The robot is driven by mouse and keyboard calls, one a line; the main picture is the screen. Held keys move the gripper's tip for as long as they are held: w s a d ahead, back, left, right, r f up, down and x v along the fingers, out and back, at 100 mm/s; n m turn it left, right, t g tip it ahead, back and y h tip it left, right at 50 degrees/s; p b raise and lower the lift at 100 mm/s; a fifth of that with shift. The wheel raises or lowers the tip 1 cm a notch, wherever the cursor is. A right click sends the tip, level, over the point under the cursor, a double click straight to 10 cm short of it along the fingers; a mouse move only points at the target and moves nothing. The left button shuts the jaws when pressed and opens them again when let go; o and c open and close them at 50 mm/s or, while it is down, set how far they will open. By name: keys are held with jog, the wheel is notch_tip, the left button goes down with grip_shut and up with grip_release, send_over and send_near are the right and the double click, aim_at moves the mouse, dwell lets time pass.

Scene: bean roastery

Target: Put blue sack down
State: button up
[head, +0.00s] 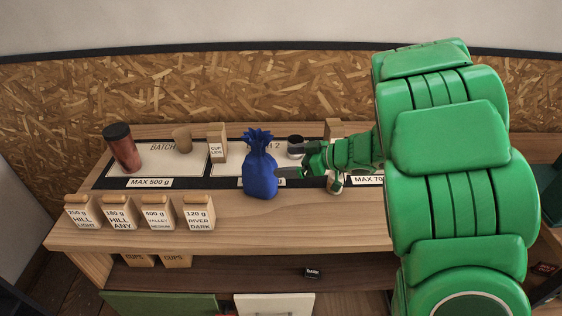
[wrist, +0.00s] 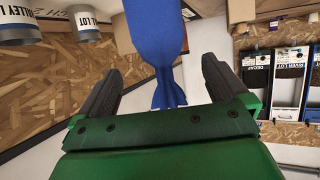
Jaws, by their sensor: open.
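The blue sack (head: 260,176) stands upright, with a gathered ruffled top, at the front of the counter's middle marked area. It partly hides the label there. My gripper (head: 288,172) is at the sack's right side in the head view, level with its middle. In the wrist view the two dark fingers of my gripper (wrist: 161,66) are spread wide. The blue sack (wrist: 155,35) shows between and beyond them, with visible gaps on both sides. I cannot tell whether a finger touches it.
Several labelled bean bags (head: 160,213) line the front left edge. A dark-topped jar (head: 296,146) stands behind my gripper. Bare wood (head: 225,228) lies in front.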

jog(key=shift+s+d+r, duration=0.2)
jog(key=shift+d+r, duration=0.05)
jog(key=shift+d, duration=0.3)
